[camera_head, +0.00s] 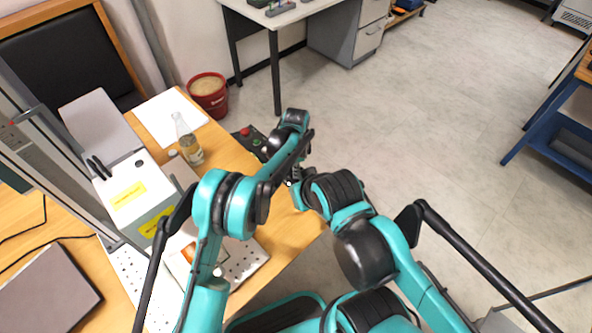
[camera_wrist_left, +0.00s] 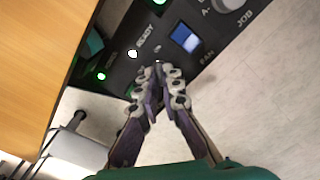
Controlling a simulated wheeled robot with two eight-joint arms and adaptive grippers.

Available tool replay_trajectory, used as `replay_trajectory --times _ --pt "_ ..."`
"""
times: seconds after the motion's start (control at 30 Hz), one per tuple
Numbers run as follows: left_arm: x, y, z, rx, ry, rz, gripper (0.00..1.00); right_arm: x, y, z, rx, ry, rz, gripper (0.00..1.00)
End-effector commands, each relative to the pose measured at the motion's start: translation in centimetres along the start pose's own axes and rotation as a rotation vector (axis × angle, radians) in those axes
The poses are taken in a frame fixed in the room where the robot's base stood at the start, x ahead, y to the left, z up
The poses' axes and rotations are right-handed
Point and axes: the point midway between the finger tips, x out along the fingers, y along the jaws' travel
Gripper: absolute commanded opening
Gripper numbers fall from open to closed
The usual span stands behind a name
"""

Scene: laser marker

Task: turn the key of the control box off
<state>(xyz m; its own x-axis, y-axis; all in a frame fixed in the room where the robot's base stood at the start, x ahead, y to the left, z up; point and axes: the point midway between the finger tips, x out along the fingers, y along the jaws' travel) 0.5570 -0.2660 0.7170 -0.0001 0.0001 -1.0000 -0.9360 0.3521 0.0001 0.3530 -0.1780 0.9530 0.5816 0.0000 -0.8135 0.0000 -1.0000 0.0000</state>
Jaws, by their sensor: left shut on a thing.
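The control box (camera_wrist_left: 205,30) is a black panel in the left wrist view, with lit lamps, a blue switch (camera_wrist_left: 186,38) marked FAN and a grey knob marked JOB. In the head view the box (camera_head: 247,138) stands at the table edge with a red button, partly behind my left arm. My left gripper (camera_wrist_left: 157,78) has its fingertips together at the panel, below the READY lamp. It is shut on the key, which is mostly hidden between the fingertips; its angle cannot be told. My right arm shows in the head view, but its gripper is hidden.
A red bucket (camera_head: 208,95) stands beyond.

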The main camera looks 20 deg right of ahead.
Motion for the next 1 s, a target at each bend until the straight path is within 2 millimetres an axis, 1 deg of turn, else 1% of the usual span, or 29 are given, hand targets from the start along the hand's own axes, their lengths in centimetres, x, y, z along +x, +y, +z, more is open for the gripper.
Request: replay_trajectory --times 0.27,1.0 --pt "-0.01 0.01 -0.02 -0.217 0.0 0.0 0.0 -0.22 0.0 -0.16 0.0 0.0 0.0 0.0" --pt "0.03 0.04 -0.04 -0.92 0.0 0.0 0.0 -0.62 0.0 -0.44 0.0 0.0 0.0 0.0"
